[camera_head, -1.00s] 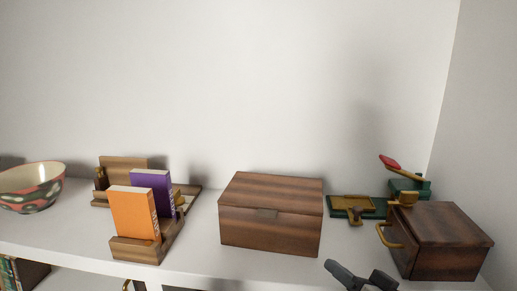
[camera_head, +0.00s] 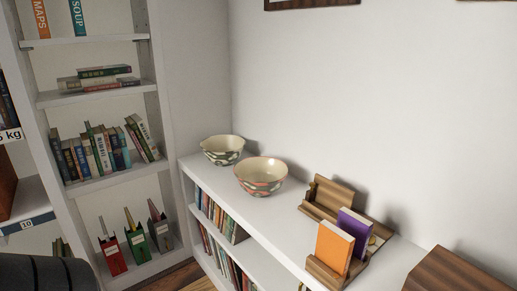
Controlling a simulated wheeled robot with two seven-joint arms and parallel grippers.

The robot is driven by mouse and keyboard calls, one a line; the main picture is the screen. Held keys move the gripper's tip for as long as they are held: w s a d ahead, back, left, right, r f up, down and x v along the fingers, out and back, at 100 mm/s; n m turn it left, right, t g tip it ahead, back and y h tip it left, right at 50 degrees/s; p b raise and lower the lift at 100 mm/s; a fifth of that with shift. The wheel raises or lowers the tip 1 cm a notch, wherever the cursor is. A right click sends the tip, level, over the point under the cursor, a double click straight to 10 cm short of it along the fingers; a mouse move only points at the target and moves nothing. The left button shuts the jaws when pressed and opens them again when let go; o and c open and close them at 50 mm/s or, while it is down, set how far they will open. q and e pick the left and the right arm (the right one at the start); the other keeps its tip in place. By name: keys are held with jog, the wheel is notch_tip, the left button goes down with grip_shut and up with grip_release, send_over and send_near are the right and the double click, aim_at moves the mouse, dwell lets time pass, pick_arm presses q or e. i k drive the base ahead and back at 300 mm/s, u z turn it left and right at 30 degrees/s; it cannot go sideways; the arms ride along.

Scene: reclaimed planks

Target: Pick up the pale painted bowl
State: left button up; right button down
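Two painted bowls stand upright on the white low shelf top, near its far left end. The farther bowl (camera_head: 222,149) is cream with grey-green painted patches and looks the paler of the two. The nearer bowl (camera_head: 261,176) has reddish-pink and dark green patches outside and a cream inside. It stands to the right of the farther bowl and slightly overlaps or nearly meets it in the picture. Neither of my grippers shows in this view. A dark rounded shape at the lower left corner may be part of my arm.
A wooden stand (camera_head: 325,273) holds an orange book (camera_head: 334,247) and a purple book (camera_head: 354,229), right of the bowls. A wooden box (camera_head: 455,272) is at the lower right. A tall bookcase (camera_head: 172,100) rises on the left. Shelf top in front of the bowls is clear.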

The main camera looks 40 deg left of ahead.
aim_at(222, 150)
jog(key=u, duration=1.7)
